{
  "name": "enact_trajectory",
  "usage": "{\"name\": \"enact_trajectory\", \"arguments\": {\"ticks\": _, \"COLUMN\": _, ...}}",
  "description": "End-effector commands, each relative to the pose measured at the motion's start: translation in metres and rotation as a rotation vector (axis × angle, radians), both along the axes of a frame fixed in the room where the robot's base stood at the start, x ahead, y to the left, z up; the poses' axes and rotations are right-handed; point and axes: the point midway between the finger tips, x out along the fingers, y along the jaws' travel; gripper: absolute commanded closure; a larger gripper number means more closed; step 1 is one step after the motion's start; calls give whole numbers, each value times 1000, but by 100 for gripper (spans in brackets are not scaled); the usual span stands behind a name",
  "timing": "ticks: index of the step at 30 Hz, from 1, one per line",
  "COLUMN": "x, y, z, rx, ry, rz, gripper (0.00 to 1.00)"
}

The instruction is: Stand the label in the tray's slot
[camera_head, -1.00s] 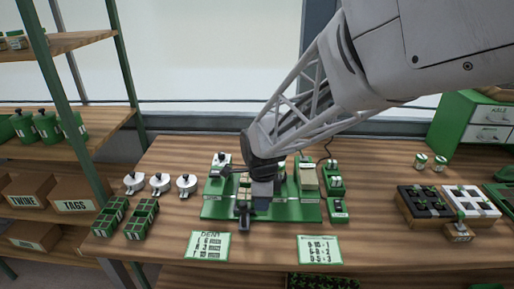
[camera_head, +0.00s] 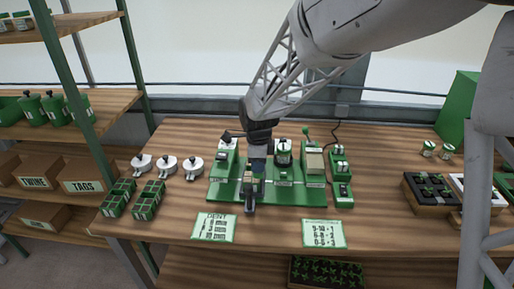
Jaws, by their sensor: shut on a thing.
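My gripper (camera_head: 250,208) points down over the left front part of the green seeder base (camera_head: 225,200). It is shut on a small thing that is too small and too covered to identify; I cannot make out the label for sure. A black tray with cells (camera_head: 410,194) stands on the right of the table. A white tray (camera_head: 497,181) is beside it, partly hidden behind my arm link. I cannot tell which tray has the slot.
Three white lidded pots (camera_head: 168,166) and green cell blocks (camera_head: 118,198) are at left. Two printed cards (camera_head: 214,228) lie at the front edge. Upright seeder units (camera_head: 314,163) rise just right of my gripper.

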Motion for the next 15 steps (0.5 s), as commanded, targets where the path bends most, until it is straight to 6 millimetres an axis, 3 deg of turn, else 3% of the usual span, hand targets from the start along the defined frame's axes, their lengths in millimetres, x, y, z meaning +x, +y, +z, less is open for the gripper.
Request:
{"name": "enact_trajectory", "arguments": {"ticks": 9, "x": 40, "y": 15, "z": -4, "rx": 0, "ry": 0, "rz": 0, "gripper": 100}}
{"name": "enact_trajectory", "arguments": {"ticks": 15, "x": 55, "y": 20, "z": -6, "rx": 0, "ry": 0, "rz": 0, "gripper": 100}}
